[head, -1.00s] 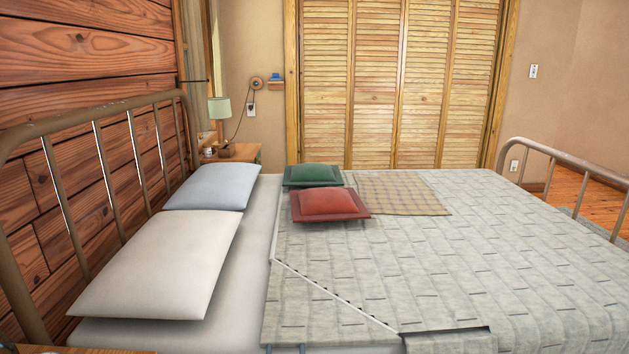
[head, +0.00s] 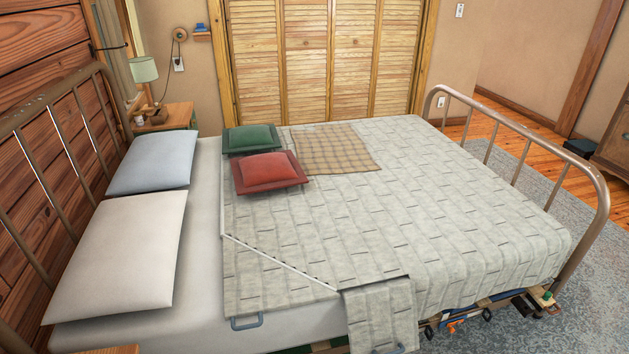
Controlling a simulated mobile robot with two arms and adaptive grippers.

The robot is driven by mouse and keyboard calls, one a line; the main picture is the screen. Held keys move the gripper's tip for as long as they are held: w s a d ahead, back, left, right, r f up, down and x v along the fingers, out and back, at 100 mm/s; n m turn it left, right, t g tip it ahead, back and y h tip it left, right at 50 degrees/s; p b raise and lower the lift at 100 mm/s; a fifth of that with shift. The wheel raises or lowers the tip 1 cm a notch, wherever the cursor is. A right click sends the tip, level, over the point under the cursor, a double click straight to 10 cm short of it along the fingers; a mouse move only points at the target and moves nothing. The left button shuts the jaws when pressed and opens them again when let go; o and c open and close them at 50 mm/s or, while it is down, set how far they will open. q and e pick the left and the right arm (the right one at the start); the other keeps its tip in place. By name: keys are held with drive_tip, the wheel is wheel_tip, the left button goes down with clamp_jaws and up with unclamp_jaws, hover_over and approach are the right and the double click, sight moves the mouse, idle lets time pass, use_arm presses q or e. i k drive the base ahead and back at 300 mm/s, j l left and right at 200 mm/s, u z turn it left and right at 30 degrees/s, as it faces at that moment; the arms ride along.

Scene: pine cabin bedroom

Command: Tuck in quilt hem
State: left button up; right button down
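The pale grey-green quilt (head: 455,215) covers most of the bed in the head view. Near its pillow-side corner a diagonal folded edge (head: 280,262) runs across it. At the near side one flap of the quilt hem (head: 382,315) hangs down over the bed's edge. Left of the flap, a strip of the white mattress side (head: 285,328) shows, with a blue-grey handle (head: 246,323) on it. The lower end of the flap is cut off by the picture's bottom edge. Neither of my grippers is in view.
A white pillow (head: 120,255) and a blue-grey pillow (head: 152,164) lie by the headboard. Red (head: 268,172) and green (head: 250,138) cushions and a plaid cloth (head: 325,150) lie on the quilt. A metal footboard (head: 540,150) stands right. Small objects (head: 455,325) show under the near edge.

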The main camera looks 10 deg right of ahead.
sight(381, 317)
drive_tip(key=z, duration=0.9)
drive_tip(key=u, duration=0.3)
drive_tip(key=i+l, duration=0.05)
